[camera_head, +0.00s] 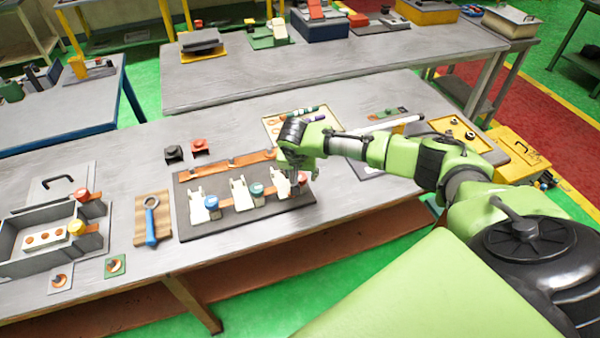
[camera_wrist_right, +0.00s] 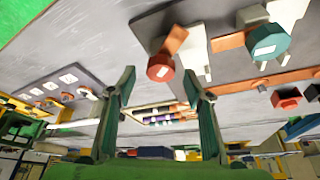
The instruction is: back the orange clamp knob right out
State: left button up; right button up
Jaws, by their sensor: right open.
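The orange-red clamp knob (camera_head: 303,178) is at the right end of a dark clamp board (camera_head: 188,229), on the rightmost of three pale clamps. In the right wrist view the same knob (camera_wrist_right: 160,70) appears between my right fingertips, with its orange arm behind it. My right gripper (camera_head: 291,172) is over that end of the board and partly hides the rightmost clamp. Its two green fingers (camera_wrist_right: 159,78) are apart and no contact with the knob is visible. The teal knob (camera_head: 257,189) and blue knob (camera_head: 211,202) sit to the left. My left gripper is not in view.
A grey box fixture (camera_head: 20,262) with red and yellow knobs stands at the left. A blue-handled tool (camera_head: 151,225) lies on a wooden block. Small black (camera_head: 174,153) and red (camera_head: 200,147) blocks stand behind the board; a tray (camera_head: 273,122) lies further back.

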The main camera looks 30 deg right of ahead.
jog(key=shift+x, duration=1.1)
jog(key=c, duration=1.1)
